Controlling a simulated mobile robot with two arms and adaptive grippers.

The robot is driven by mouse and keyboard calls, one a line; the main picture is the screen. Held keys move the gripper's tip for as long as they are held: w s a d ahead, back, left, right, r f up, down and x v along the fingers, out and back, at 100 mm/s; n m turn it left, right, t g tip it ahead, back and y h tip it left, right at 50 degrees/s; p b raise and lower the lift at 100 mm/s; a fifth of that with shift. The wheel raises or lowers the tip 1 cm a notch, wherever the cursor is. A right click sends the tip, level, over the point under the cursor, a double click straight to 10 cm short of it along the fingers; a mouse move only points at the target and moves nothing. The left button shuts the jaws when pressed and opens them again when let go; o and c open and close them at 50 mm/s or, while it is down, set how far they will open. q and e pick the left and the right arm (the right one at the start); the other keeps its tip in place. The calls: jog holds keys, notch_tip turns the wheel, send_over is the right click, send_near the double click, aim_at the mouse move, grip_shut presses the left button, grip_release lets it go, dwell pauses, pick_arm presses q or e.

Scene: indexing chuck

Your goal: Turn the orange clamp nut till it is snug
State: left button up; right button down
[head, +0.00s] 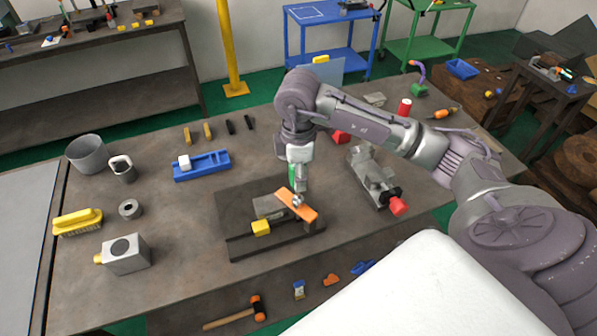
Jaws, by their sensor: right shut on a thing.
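The orange clamp nut (308,212) shows as a flat orange bar above a dark fixture plate (233,212) on the bench. It lies slantwise, from upper left to lower right, with small bright metal parts at its middle. My right gripper (298,190) points down from above, and its fingers are shut at the middle of the orange piece. The exact contact is small and partly hidden by the fingers. A grey block (266,207) and a yellow block (261,228) sit beside the orange piece on the fixture. My left gripper is not in view.
A grey vise (371,178) with a red end stands right of the fixture, under my right arm. A blue holder (201,165), a metal ring (130,209) and a grey box (126,254) are on the left. Bare bench lies between them and the fixture.

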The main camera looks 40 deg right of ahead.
jog(key=shift+m+p, duration=0.3)
jog(key=shift+m, duration=0.2)
jog(key=shift+n, duration=0.3)
jog(key=shift+r, duration=0.15)
jog(key=shift+r+p, duration=0.3)
jog(key=shift+r, duration=0.35)
jog(key=shift+r+p, duration=1.9)
jog(key=shift+r, duration=0.6)
